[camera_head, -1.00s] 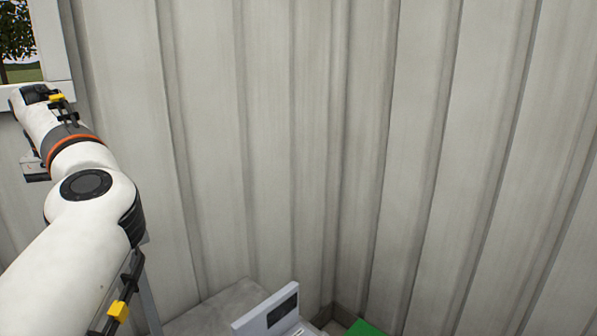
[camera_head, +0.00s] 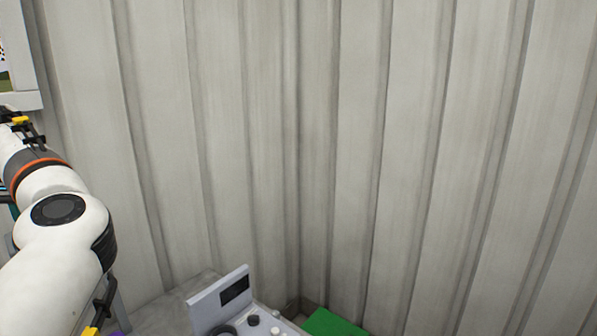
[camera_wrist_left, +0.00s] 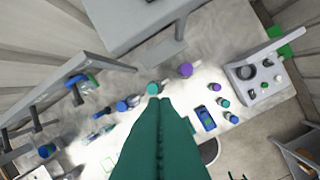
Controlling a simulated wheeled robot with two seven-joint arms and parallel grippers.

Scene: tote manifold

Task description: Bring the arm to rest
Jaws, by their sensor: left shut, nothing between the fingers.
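My left arm comes in from the left edge of the head view, and its gripper is mostly outside that frame. In the left wrist view my left gripper (camera_wrist_left: 167,100) shows as long teal fingers pressed together, with nothing between them. It hangs above a workbench (camera_wrist_left: 140,80), apart from the objects on it as far as I can tell. A teal-capped container (camera_wrist_left: 153,89) shows just beyond the fingertips. The fingers hide part of the bench. My right gripper is in neither view.
A grey device with a dark display (camera_head: 235,290) sits on the bench, near a green surface (camera_head: 335,322). Ribbed walls (camera_head: 350,140) stand close behind. In the wrist view are a purple-capped container (camera_wrist_left: 185,69), a blue handheld item (camera_wrist_left: 206,118) and a rack (camera_wrist_left: 60,88).

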